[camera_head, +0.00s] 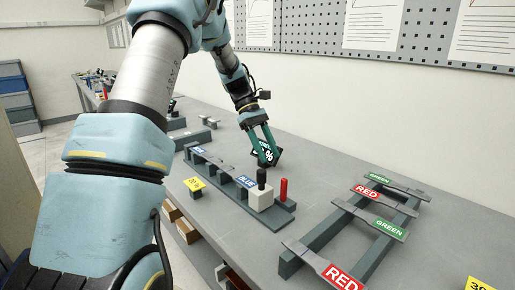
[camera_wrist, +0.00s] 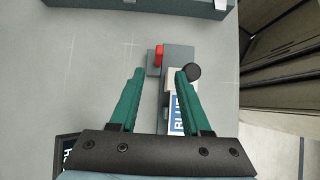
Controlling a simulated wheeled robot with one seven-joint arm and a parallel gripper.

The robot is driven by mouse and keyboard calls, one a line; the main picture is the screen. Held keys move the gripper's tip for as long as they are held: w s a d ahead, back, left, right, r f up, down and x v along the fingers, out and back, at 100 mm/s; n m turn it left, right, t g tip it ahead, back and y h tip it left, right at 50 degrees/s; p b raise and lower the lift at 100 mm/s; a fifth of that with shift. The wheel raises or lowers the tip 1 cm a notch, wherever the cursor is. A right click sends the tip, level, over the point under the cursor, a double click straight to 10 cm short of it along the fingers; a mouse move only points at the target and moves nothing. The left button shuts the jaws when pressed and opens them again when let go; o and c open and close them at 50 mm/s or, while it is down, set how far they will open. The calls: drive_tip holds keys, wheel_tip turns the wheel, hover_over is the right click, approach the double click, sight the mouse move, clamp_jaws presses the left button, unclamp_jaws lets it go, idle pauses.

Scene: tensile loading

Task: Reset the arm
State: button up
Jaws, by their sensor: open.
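My gripper (camera_head: 264,147) has two green fingers and reaches down over the bench, behind a grey fixture (camera_head: 283,212) in the head view. The fingers are apart with nothing between them. In the wrist view my gripper (camera_wrist: 157,95) spans bare bench and the edge of the fixture. A white block with a black knob (camera_head: 261,178) and a red post (camera_head: 283,190) stand at the fixture's near end. The red post (camera_wrist: 160,54) and the black knob (camera_wrist: 193,72) also show in the wrist view. A blue label (camera_head: 246,182) marks the fixture.
A grey rack (camera_head: 319,232) with red and green labelled specimens lies at the right. A dark display with white characters (camera_head: 265,155) is partly hidden behind the fingers. Bare bench lies between fixture and rack.

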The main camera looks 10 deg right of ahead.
drive_tip(key=s+a+f+m+t+y, duration=0.1)
drive_tip(key=s+a, duration=0.3)
drive_tip(key=a, duration=0.4)
drive_tip(key=s+a+f+m+t+y, duration=0.1)
drive_tip(key=s+a+m+t, duration=0.2)
drive_tip(key=a, duration=0.5)
drive_tip(key=s+a+f+m+t+y, duration=0.1)
drive_tip(key=s+a+m+t, duration=0.2)
drive_tip(key=s+a, duration=0.3)
drive_tip(key=shift+s+a+t, duration=0.3)
drive_tip(key=shift+a+t, duration=0.3)
drive_tip(key=shift+a, duration=0.65)
